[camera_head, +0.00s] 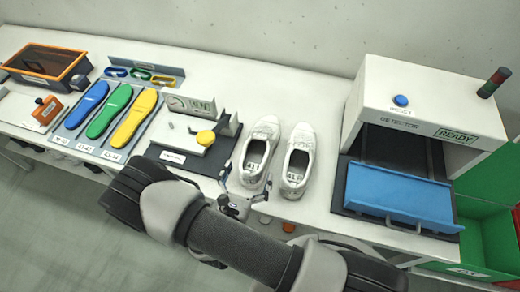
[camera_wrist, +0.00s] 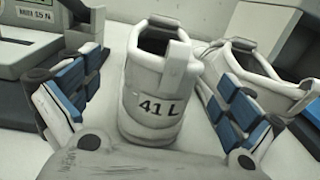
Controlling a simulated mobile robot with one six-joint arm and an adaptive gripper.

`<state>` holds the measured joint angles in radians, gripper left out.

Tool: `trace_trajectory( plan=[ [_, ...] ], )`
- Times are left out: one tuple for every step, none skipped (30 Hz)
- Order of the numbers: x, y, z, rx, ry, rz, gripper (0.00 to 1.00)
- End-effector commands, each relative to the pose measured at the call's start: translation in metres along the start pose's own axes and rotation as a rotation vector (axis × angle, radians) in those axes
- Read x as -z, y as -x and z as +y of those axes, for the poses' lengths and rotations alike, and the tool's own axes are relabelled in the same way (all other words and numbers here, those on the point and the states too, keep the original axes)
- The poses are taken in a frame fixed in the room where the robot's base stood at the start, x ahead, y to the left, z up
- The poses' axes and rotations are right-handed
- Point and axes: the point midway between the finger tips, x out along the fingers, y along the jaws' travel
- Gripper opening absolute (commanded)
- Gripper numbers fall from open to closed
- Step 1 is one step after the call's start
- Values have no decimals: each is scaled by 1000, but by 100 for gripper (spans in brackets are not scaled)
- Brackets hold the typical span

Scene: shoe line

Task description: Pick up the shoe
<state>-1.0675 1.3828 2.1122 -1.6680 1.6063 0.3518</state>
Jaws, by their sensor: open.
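Two white shoes stand side by side on the white table. The left shoe (camera_head: 257,150) is marked "41 L" on its heel, and that heel (camera_wrist: 156,110) fills the middle of the wrist view. The right shoe (camera_head: 298,160) stands close beside it and shows partly behind a finger in the wrist view (camera_wrist: 250,62). My gripper (camera_head: 236,188) is open at the heel end of the left shoe. Its blue-padded fingers (camera_wrist: 155,105) are on either side of that heel, with nothing held. Whether the fingers touch the shoe cannot be told.
A detector (camera_head: 415,105) with a blue front flap (camera_head: 400,192) stands to the right. A grey fixture with a yellow knob (camera_head: 205,138) is close on the left. Coloured insoles (camera_head: 108,112) and an orange-rimmed box (camera_head: 45,62) lie further left. The table behind the shoes is clear.

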Motion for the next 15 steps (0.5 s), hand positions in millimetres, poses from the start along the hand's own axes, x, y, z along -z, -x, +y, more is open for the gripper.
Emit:
trace_trajectory(
  plan=[
    [0,-2,0,2,0,-1,99],
    [0,-4,0,2,0,-1,99],
    [1,-7,0,2,0,-1,99],
    [2,-10,0,3,0,-1,99],
    [3,-14,0,5,0,0,99],
    [5,-20,0,6,0,0,99],
    [7,-25,0,7,0,0,99],
    [8,-30,1,7,-1,0,99],
    [9,-36,1,6,-1,-1,99],
    [8,-40,1,6,-2,-1,99],
    [8,-44,1,6,-1,-1,99],
    [8,-48,2,5,-1,0,99],
    [8,-50,2,4,-1,0,99],
    [8,-52,2,3,-1,0,99],
    [8,-54,2,2,-1,0,99]
  ],
)
